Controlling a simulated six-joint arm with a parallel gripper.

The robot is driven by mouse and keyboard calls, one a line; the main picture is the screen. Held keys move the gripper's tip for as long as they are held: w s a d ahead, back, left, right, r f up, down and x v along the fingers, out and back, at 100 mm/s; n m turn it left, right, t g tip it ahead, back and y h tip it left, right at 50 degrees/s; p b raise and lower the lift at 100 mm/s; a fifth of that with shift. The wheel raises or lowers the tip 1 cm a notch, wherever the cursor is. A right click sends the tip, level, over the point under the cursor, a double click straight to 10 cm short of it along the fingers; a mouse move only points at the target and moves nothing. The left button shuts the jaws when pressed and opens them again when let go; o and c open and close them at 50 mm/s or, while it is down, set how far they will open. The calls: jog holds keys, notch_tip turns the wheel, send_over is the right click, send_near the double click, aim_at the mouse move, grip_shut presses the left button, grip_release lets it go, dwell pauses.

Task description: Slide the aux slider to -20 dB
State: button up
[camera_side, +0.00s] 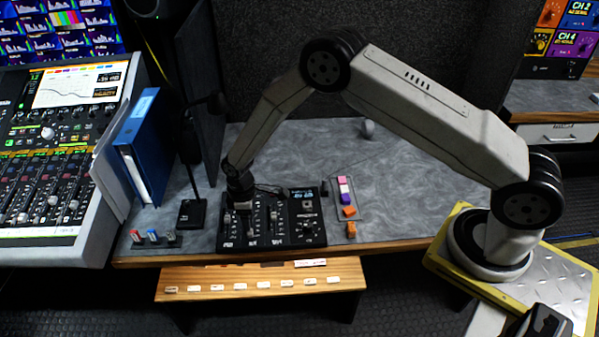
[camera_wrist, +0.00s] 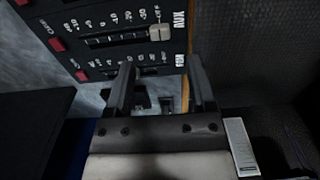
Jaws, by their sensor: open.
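The control panel (camera_side: 285,232) with several vertical sliders lies near the front of the grey table. In the wrist view, the aux slider's pale knob (camera_wrist: 160,33) sits near the label end of its slot, close to the AUX lettering. Its scale marks are partly blurred. My gripper (camera_side: 240,205) points down over the panel's left part. In the wrist view, its dark fingers (camera_wrist: 160,80) are apart and empty, with the aux knob beyond their tips, not between them. Part of a neighbouring slider shows between the fingers. In the side view, my gripper hides part of the panel.
A wooden ledge with white labels (camera_side: 260,286) lies in front of the panel. Coloured blocks (camera_side: 345,190) sit to its right and a black stand base (camera_side: 191,214) to its left. A blue binder (camera_side: 140,150) stands farther left. The table's right half is mostly clear.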

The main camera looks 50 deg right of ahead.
aim_at(250, 233)
jog(key=shift+f, duration=3)
grip_shut()
